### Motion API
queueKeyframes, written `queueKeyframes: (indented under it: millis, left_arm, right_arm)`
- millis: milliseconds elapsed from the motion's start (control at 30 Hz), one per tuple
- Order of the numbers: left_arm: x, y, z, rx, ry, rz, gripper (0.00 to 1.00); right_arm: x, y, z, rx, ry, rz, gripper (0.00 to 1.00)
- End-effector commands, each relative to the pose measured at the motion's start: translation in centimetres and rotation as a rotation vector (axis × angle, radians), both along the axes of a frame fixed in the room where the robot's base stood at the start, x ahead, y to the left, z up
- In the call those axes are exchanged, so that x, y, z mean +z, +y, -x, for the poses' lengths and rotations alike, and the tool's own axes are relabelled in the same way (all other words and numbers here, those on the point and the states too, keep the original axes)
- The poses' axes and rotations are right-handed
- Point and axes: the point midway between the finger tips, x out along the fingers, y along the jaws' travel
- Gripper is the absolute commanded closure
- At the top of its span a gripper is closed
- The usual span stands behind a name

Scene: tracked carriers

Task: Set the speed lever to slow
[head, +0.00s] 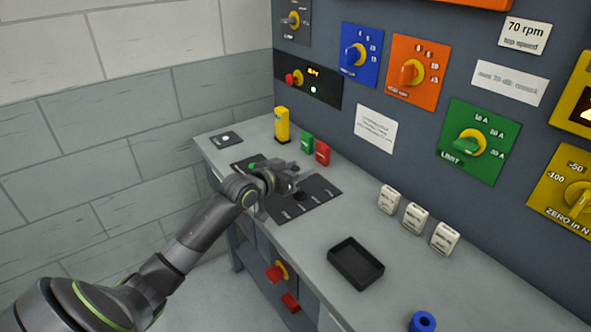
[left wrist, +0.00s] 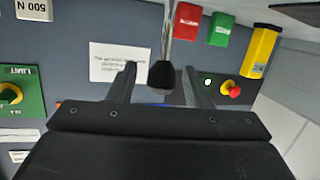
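The lever shows in the left wrist view as a thin metal rod with a black knob (left wrist: 163,75), upside down in that view. My left gripper (left wrist: 161,84) is open, with one finger on each side of the knob and a visible gap to both. In the head view my left gripper (head: 291,184) is over the dark lever plate (head: 318,188) on the grey bench. The plate has white marks too small to read. The lever is hidden behind the gripper there. My right gripper is in neither view.
A yellow block (head: 282,125), a green block (head: 307,142) and a red block (head: 322,152) stand behind the gripper. White labelled blocks (head: 415,218), a black tray (head: 356,263) and a blue ring (head: 422,321) are to the right. The knob panel (head: 465,80) rises behind.

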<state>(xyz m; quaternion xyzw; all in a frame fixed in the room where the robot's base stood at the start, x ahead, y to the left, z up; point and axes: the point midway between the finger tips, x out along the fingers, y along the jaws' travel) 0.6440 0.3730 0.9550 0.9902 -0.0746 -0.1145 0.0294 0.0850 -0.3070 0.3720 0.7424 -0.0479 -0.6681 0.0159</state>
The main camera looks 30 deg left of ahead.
Motion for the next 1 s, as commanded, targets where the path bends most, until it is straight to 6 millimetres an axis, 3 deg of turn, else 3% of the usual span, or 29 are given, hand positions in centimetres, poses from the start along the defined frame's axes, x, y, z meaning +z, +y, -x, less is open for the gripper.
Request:
queueKeyframes:
  millis: [167, 333, 1000]
  left_arm:
    - [0.0, 0.1, 0.2, 0.000, 0.003, -0.003, 0.55]
    - [0.3, 0.4, 1.9, 0.001, 0.003, -0.006, 0.55]
    - [3.3, 2.2, 13.7, -0.002, 0.005, -0.006, 0.55]
  right_arm:
    - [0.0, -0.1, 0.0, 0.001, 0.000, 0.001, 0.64]
    - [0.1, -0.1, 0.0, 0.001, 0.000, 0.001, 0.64]
    - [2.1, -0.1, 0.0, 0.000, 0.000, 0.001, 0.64]
